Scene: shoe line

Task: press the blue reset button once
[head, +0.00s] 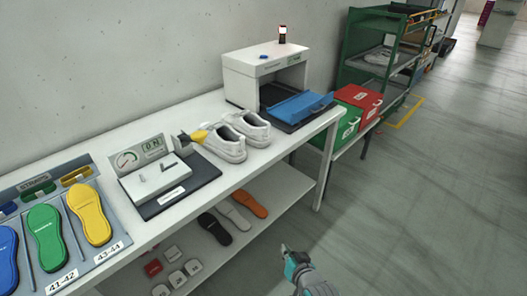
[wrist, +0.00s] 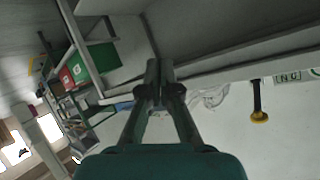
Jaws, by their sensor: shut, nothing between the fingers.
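My gripper (head: 285,250) is low in front of the bench, over the floor, well apart from the machine and the button. In the wrist view its two fingers (wrist: 160,72) are together with nothing between them. The button is not visible in the wrist view, which looks tilted over.
A small dark stack light (head: 282,34) stands on the machine. A blue flap or tray (head: 298,106) sits at its opening. White shoes (head: 226,140), a gauge unit (head: 150,165) and coloured insoles (head: 90,212) occupy the bench (head: 128,247).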

